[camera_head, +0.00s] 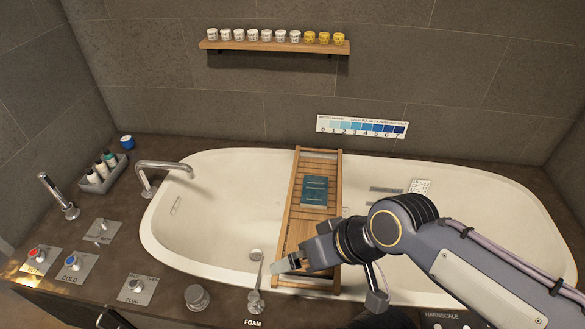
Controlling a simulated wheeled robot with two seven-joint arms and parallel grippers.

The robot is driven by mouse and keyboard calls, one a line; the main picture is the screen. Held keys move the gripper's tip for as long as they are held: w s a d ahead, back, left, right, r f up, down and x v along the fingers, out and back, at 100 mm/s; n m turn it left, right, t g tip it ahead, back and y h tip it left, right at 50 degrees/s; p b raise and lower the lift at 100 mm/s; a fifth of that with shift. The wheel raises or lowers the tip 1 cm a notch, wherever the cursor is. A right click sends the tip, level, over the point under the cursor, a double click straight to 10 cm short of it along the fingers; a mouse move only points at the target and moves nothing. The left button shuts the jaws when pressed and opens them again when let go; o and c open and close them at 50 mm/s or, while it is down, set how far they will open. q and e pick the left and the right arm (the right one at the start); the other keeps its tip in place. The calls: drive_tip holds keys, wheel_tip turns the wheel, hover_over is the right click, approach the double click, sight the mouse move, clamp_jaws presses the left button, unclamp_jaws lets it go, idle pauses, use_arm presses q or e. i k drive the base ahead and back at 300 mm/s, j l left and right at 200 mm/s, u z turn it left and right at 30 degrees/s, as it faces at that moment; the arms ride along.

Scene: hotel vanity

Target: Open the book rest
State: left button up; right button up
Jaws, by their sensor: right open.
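A wooden bath caddy (296,215) lies across the white tub from its back rim to its front rim. A flat dark-green book-like piece (314,190) lies on the slats near the caddy's middle. I cannot tell the book from the book rest there, and no raised panel shows. My right gripper (284,264) is open and empty over the caddy's front left side, nearer to me than the green piece and apart from it. My right arm comes in from the lower right and hides part of the caddy's front. My left gripper is not in view.
A tall tub faucet (160,167) stands at the left rim. A foam spout (255,296) stands close to my right gripper at the front rim. Red and blue knobs (72,261) sit at the left front. A shelf of small jars (275,46) hangs on the back wall.

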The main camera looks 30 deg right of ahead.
sight(300, 232)
drive_tip(key=j+z, duration=0.1)
drive_tip(key=z, duration=1.25)
drive_tip(key=l+u, duration=0.15)
drive_tip(key=u, duration=0.3)
drive_tip(key=l+u, duration=0.15)
drive_tip(key=u, duration=0.25)
drive_tip(key=l+u, duration=0.15)
drive_tip(key=u, duration=0.3)
drive_tip(key=k+l+u, duration=0.1)
drive_tip(key=u, duration=0.35)
